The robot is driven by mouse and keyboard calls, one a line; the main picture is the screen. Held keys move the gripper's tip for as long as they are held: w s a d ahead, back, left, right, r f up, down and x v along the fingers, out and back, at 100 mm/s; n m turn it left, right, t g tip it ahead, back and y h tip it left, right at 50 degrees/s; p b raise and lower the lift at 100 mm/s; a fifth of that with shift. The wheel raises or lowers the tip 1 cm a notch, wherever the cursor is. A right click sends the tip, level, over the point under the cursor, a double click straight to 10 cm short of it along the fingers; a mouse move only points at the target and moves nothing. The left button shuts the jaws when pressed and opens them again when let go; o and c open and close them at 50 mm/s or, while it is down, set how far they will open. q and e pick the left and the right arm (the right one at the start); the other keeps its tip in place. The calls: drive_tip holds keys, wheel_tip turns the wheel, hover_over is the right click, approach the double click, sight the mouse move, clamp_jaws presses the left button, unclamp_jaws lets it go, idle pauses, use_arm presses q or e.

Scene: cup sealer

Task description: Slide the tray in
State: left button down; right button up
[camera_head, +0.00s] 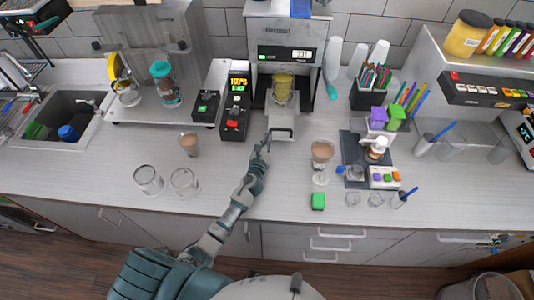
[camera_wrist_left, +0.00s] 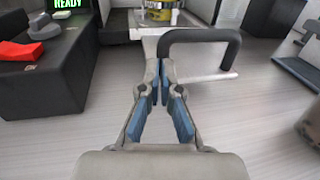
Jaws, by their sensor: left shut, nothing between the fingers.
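The cup sealer's pale tray (camera_head: 282,118) sticks out at the front of the machine (camera_head: 286,55), with a black bar handle (camera_head: 281,130) at its front end. A yellow cup (camera_head: 282,86) sits at the tray's inner part, under the sealer head. My left gripper (camera_head: 266,142) is shut and empty, just in front of the handle's left end. In the left wrist view, the shut fingertips (camera_wrist_left: 159,68) appear by the left leg of the handle (camera_wrist_left: 205,36); I cannot tell whether they touch. My right gripper is not in view.
A black control box (camera_head: 235,110) stands left of the tray. A brown-filled cup (camera_head: 189,145) and two clear cups (camera_head: 148,180) stand on the counter to the left. Another filled cup (camera_head: 322,152) and a green block (camera_head: 318,201) are to the right. The counter in front of the handle is clear.

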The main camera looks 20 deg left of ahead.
sight(270, 122)
use_arm(q)
drive_tip(key=w, duration=0.2)
drive_tip(key=w+a+b, duration=0.1)
drive_tip(key=w, duration=0.1)
drive_tip(key=w+a, duration=0.1)
drive_tip(key=w, duration=0.1)
drive_tip(key=shift+f+b, duration=0.25)
drive_tip(key=shift+b, duration=0.05)
drive_tip(key=w+b, duration=0.1)
drive_tip(key=w, duration=0.2)
drive_tip(key=shift+w+a, duration=0.1)
drive_tip(key=shift+w, duration=0.05)
drive_tip(key=shift+w+r+b, duration=0.15)
drive_tip(key=shift+w+b, duration=0.15)
drive_tip(key=shift+w, duration=0.2)
drive_tip(key=shift+a+r, duration=0.15)
drive_tip(key=shift+r, duration=0.05)
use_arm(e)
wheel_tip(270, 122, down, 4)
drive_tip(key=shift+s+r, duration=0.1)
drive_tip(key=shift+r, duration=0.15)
use_arm(q)
drive_tip(key=shift+a, duration=0.15)
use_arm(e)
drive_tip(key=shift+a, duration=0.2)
